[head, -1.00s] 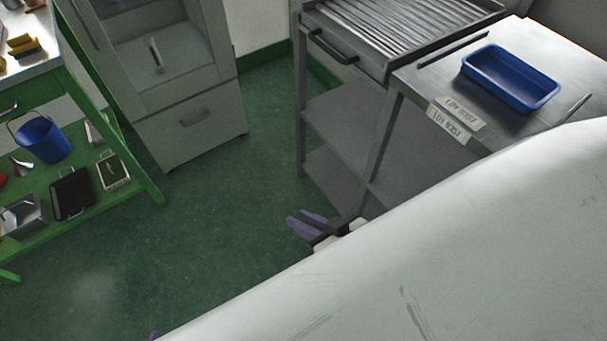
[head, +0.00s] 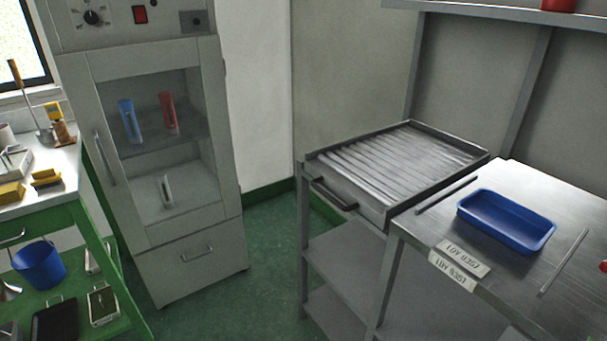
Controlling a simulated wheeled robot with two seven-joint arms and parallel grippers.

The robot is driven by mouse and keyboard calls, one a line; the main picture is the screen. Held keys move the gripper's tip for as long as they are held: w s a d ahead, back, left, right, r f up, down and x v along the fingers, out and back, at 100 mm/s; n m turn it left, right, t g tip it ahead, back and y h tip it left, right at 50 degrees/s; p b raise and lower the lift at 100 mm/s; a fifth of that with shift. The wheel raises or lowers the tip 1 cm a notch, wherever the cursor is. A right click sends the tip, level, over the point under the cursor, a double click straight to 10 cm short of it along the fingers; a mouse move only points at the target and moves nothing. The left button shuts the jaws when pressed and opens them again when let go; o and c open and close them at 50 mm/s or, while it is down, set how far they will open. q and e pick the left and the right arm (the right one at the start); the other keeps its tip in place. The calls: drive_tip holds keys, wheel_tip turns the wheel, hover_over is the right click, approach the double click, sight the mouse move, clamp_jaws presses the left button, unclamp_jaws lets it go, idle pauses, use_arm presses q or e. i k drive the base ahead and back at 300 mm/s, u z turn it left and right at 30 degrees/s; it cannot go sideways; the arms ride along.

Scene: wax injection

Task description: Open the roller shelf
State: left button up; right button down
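The roller shelf (head: 395,165) is a grey metal tray of parallel rollers on top of a metal stand, in the middle right of the head view. A dark bar handle (head: 334,195) is on its front left side. The shelf sits flush in its frame and looks pushed in. Neither of my grippers shows in the head view now.
A steel table (head: 545,180) with a blue tray (head: 506,221) adjoins the shelf on the right. A grey cabinet (head: 190,262) with a glass door stands to the left. A green workbench (head: 92,250) is at far left. Green floor (head: 235,310) is clear between cabinet and stand.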

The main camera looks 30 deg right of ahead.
sight(383, 173)
drive_tip(key=u, duration=0.5)
drive_tip(key=k, duration=2.05)
drive_tip(key=z, duration=0.5)
drive_tip(key=i, duration=1.2)
